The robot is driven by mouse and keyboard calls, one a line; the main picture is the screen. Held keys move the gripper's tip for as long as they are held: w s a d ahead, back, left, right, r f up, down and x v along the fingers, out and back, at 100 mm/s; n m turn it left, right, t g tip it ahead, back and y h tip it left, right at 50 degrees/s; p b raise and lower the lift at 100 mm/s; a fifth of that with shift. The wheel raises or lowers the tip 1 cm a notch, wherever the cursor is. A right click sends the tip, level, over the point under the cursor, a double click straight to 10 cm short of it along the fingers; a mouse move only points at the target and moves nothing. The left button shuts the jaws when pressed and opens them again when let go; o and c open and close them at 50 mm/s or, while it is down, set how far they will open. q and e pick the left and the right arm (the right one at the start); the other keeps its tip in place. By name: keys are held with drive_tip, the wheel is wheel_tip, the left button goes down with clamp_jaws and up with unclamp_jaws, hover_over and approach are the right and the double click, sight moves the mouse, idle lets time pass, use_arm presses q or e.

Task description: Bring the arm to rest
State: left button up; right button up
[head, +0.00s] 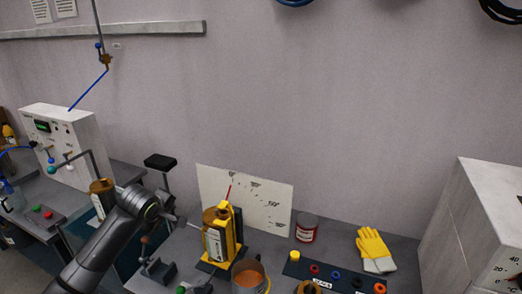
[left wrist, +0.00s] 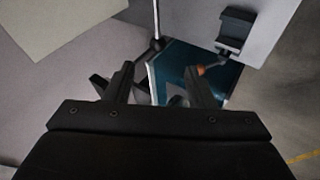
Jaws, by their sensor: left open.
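My left arm (head: 100,240) reaches in from the lower left in the head view, bent at a dark joint in front of the bench. Its fingers are hard to make out there. In the left wrist view my left gripper (left wrist: 158,78) is open, its two dark fingers apart with nothing held between them. A teal panel (left wrist: 180,65) shows beyond and between the fingers. My right gripper is not in view.
An amber bottle in a yellow holder (head: 219,240) stands before a white angle board (head: 270,200). Another amber bottle (head: 101,197) is behind my arm. An orange-filled cup (head: 248,278), red-and-white can (head: 306,229), yellow gloves (head: 373,246) and white cabinet (head: 475,225) are farther right.

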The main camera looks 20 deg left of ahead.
use_arm(q)
drive_tip(key=s+d+f+m+g+h, duration=0.1)
drive_tip(key=s+d+f+m, duration=0.3)
drive_tip(key=s+f, duration=0.25)
drive_tip(key=s+d+f+m+g, duration=0.1)
drive_tip(key=s+d+f+m, duration=0.35)
drive_tip(key=s, duration=0.25)
drive_tip(key=s+d+f+m+g, duration=0.1)
drive_tip(key=s+d+m, duration=0.25)
drive_tip(key=s, duration=0.65)
drive_tip(key=s+d+f+m, duration=0.1)
drive_tip(key=s+d+m, duration=0.25)
drive_tip(key=s, duration=0.65)
wheel_tip(320, 180, down, 27)
drive_tip(key=a+g+b, duration=0.2)
drive_tip(key=s+d+f+g+h+b, duration=0.1)
drive_tip(key=s+f, duration=1.3)
drive_tip(key=f, duration=0.3)
drive_tip(key=shift+s+d, duration=0.15)
drive_tip(key=shift+s, duration=0.2)
